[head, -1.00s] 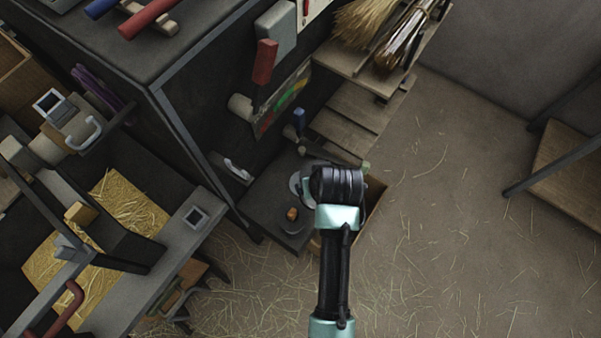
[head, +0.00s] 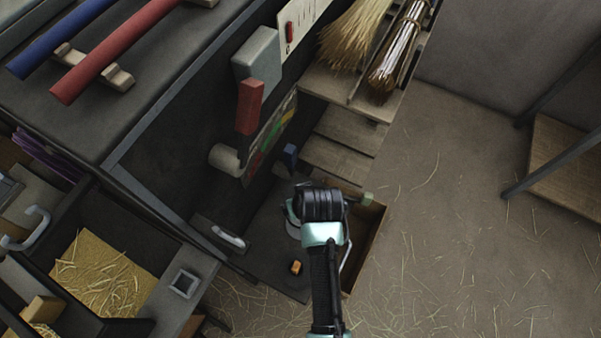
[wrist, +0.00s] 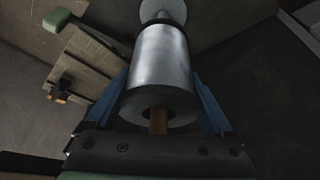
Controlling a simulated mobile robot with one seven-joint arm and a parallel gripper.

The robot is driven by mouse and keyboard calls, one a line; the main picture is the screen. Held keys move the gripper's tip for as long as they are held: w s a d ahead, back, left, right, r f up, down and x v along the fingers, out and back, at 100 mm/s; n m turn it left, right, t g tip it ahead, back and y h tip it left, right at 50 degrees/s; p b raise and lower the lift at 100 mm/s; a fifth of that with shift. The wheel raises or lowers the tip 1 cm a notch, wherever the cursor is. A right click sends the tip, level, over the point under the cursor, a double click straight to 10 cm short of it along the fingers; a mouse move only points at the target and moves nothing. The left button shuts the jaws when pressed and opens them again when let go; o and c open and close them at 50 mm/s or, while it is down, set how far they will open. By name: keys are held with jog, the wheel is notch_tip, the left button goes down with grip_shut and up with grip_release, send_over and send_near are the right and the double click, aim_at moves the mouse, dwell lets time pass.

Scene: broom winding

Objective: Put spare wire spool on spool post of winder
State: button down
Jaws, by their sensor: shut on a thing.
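The spare wire spool (wrist: 162,65) is a silver cylinder with a dark rim, and it fills the middle of the wrist view. My gripper (wrist: 160,78) has its two blue fingers closed on either side of it. A brown piece (wrist: 158,121) shows in the spool's near hole. In the head view my wrist hides most of the spool, and the fingertips are hidden too. My arm reaches over a dark low shelf beside the large dark cabinet. I cannot pick out the winder's spool post for certain.
A dark cabinet (head: 160,130) with a red lever (head: 249,107) stands left of my arm. Wooden shelves (head: 338,142) with brooms (head: 400,55) lie beyond it. A wooden box (head: 368,230) and an orange knob (head: 296,267) are close to my gripper.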

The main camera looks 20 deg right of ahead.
notch_tip(320, 180, down, 8)
jog(key=shift+f+b, duration=0.2)
jog(key=shift+b, duration=0.35)
jog(key=shift+f, duration=0.1)
jog(key=shift+f, duration=0.1)
grip_release()
jog(key=shift+s, duration=0.1)
jog(key=p+v, duration=0.2)
jog(key=v, duration=1)
